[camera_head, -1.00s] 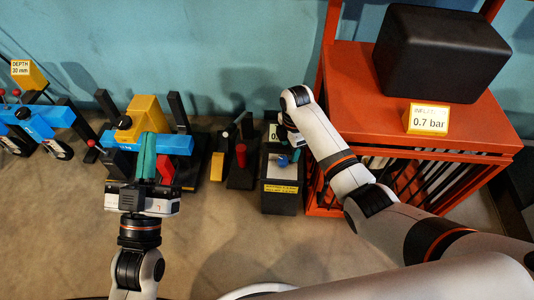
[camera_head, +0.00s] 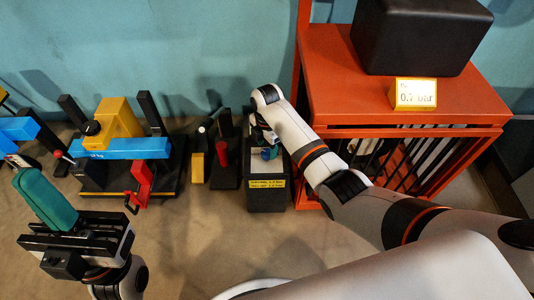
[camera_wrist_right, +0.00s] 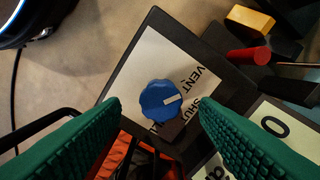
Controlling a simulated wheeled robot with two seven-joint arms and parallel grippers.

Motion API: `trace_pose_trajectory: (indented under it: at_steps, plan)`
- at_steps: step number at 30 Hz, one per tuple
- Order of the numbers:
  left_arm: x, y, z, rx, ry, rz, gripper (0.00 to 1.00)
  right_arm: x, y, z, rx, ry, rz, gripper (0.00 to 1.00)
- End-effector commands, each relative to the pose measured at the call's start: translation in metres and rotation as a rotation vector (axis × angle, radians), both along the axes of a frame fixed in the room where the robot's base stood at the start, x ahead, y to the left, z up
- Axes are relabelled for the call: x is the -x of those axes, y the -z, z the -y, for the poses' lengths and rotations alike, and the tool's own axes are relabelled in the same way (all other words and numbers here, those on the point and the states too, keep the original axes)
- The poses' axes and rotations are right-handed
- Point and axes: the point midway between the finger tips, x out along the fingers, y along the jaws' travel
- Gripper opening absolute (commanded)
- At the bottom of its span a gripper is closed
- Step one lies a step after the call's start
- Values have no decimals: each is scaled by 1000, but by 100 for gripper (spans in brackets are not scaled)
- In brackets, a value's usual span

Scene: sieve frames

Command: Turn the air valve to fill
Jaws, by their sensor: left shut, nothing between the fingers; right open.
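The air valve is a blue round knob (camera_wrist_right: 158,102) with a white pointer mark, on a light plate (camera_wrist_right: 150,62) of a dark box (camera_head: 267,198). The plate reads VENT and SHUT; more lettering beside the knob is partly hidden. The pointer faces the side with those words; I cannot tell its exact setting. My right gripper (camera_wrist_right: 160,112) is open, its green fingers on either side of the knob in the wrist view, with no visible contact. In the head view its fingertips are mostly hidden by the arm. My left gripper (camera_head: 45,200) is shut and empty at the lower left.
A gauge face (camera_wrist_right: 272,125) showing 0 is beside the valve plate. A sign (camera_head: 412,94) reading 0.7 bar stands on the red rack (camera_head: 440,115), close right of my right arm.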

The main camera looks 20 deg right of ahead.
Motion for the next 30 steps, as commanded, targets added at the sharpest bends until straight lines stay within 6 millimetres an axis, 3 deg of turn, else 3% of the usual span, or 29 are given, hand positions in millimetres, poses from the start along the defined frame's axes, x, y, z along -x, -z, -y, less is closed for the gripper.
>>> trace_pose_trajectory:
  at_steps: [1, 6, 16, 24, 30]
  plan:
    - [0, 8, 0, -1, 0, -2, 0, 0, 11, 0, -1, 0, 0, 55]
    - [-1, 13, 0, -1, 0, -3, 0, 0, 24, 0, -1, 0, 1, 55]
    - [-1, 14, 0, -2, 0, -5, 0, 0, 26, 0, -1, 0, 2, 55]
    - [-1, 14, 0, -2, 0, -5, 0, 0, 25, 0, 0, 0, 1, 13]
    - [-1, 12, 0, -2, 0, -6, 0, 0, 25, 0, 0, 9, 0, 11]
